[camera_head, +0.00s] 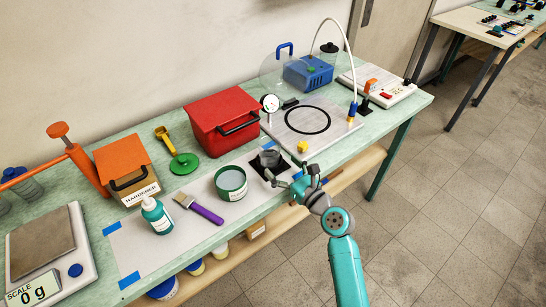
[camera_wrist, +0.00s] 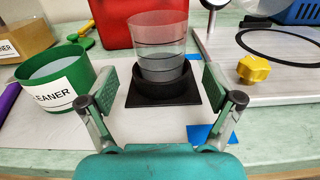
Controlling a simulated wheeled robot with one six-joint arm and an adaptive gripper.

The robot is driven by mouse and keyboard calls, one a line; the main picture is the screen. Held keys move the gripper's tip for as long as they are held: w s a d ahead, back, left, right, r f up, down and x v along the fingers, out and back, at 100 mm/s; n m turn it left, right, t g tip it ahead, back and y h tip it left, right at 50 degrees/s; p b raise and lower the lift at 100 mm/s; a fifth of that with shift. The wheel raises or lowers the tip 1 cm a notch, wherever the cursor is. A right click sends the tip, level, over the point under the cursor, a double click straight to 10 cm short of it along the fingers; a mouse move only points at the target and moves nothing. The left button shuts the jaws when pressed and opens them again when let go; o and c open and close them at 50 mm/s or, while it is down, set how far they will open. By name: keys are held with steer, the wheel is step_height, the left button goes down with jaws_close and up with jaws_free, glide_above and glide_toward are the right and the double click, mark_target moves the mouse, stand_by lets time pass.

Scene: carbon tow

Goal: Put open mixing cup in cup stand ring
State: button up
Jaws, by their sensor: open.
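The clear open mixing cup (camera_wrist: 160,38) stands upright in the wrist view, with its lower part inside the black cup stand ring (camera_wrist: 160,92). The ring sits on a square black base on the bench mat. The cup also shows, small and grey, in the head view (camera_head: 269,157), above the black stand base (camera_head: 257,172). My gripper (camera_wrist: 164,90) is open, with one finger to each side of the cup and ring and a gap on both sides. It holds nothing. The cup's bottom is hidden by the ring wall.
A green cleaner tub (camera_head: 231,184) stands left of the stand, with a purple-handled brush (camera_head: 205,213) beyond it. A red box (camera_head: 222,120) is behind. A metal plate (camera_head: 330,125) with a yellow knob (camera_head: 302,147) lies to the right. Bare mat lies in front.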

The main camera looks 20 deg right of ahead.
steer(key=shift+v, duration=2.8)
steer(key=s+a+f+n+g+h, duration=0.1)
steer(key=s+f+n+h, duration=0.1)
steer(key=s+f+n, duration=0.35)
steer(key=s+f+n+h, duration=0.2)
steer(key=s+n, duration=0.1)
steer(key=s, duration=0.6)
steer(key=s+a+f+n+g+h, duration=0.1)
steer(key=s+f+n, duration=0.25)
steer(key=s, duration=0.35)
steer(key=s+a+r+n, duration=0.1)
steer(key=s+r+n, duration=0.3)
steer(key=s+n, duration=0.6)
steer(key=s+r+n, duration=0.5)
steer(key=s+n, duration=0.5)
steer(key=shift+s+a+r+n+h, duration=0.15)
steer(key=shift+s+a+n+h, duration=0.15)
steer(key=shift+s+a+n, duration=0.1)
